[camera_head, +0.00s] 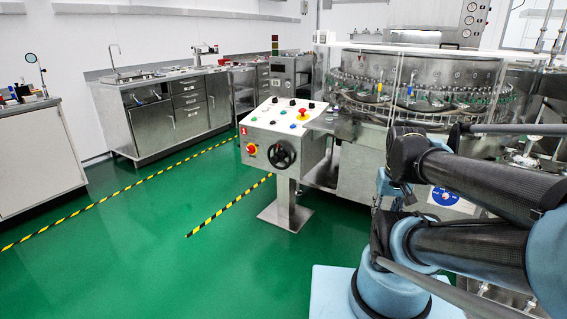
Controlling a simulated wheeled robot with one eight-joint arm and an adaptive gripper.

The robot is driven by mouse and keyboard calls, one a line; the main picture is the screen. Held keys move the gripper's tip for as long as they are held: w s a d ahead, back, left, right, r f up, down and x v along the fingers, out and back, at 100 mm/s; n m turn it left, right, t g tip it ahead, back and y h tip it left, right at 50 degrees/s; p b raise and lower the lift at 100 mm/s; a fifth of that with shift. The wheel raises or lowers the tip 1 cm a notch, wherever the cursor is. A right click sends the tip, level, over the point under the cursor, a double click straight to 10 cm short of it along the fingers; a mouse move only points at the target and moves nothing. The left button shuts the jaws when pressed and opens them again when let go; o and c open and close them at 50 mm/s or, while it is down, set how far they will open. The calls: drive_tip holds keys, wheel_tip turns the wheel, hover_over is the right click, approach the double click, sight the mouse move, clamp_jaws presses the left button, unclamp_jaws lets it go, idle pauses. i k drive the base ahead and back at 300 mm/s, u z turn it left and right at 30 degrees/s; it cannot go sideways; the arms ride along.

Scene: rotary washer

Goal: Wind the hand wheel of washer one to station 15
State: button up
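The black hand wheel (282,154) is on the front face of a white control box (262,133), right of a red and yellow knob (251,149). The box stands on a steel pedestal (286,195) in front of the large round washer (420,75). Station markings are too small to read. My arm, in black and light blue, fills the lower right and stands apart from the wheel. My gripper cannot be made out in this view.
Open green floor (130,255) lies left of and in front of the pedestal, crossed by yellow and black striped lines (230,205). Steel cabinets (165,110) with a sink line the back wall.

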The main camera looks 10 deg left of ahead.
sight(279, 157)
drive_tip(key=i, duration=1)
